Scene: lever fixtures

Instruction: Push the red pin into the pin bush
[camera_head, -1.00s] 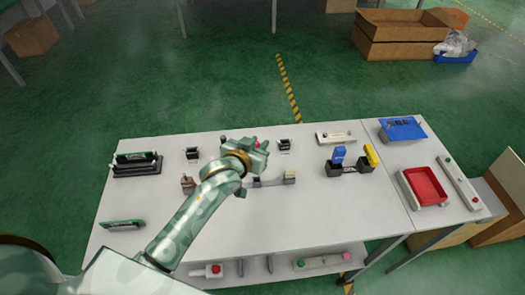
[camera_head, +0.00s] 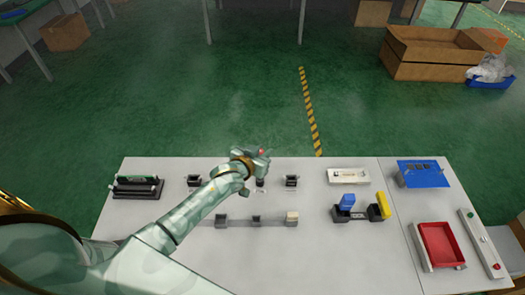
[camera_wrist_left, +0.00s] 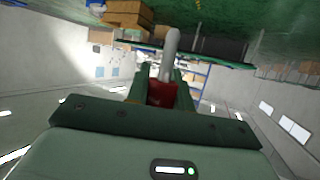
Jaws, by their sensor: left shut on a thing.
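My left gripper (camera_head: 262,158) is over the table's back edge, above the row of small black fixtures. It is shut on the red pin, whose red head shows between the fingers in the left wrist view (camera_wrist_left: 162,92). The pin's pale grey shaft (camera_wrist_left: 171,48) sticks out beyond the fingertips. A small black fixture (camera_head: 260,183) stands just below the gripper in the head view, with similar ones to its left (camera_head: 194,181) and right (camera_head: 291,181). I cannot tell which part is the pin bush. My right gripper is not in view.
A bar fixture (camera_head: 262,221) with end blocks lies in front of the gripper. A black rack (camera_head: 137,188) stands at left. A blue-and-yellow block fixture (camera_head: 360,211), a white plate (camera_head: 348,176) and a red tray (camera_head: 441,244) are at right. The front middle of the table is clear.

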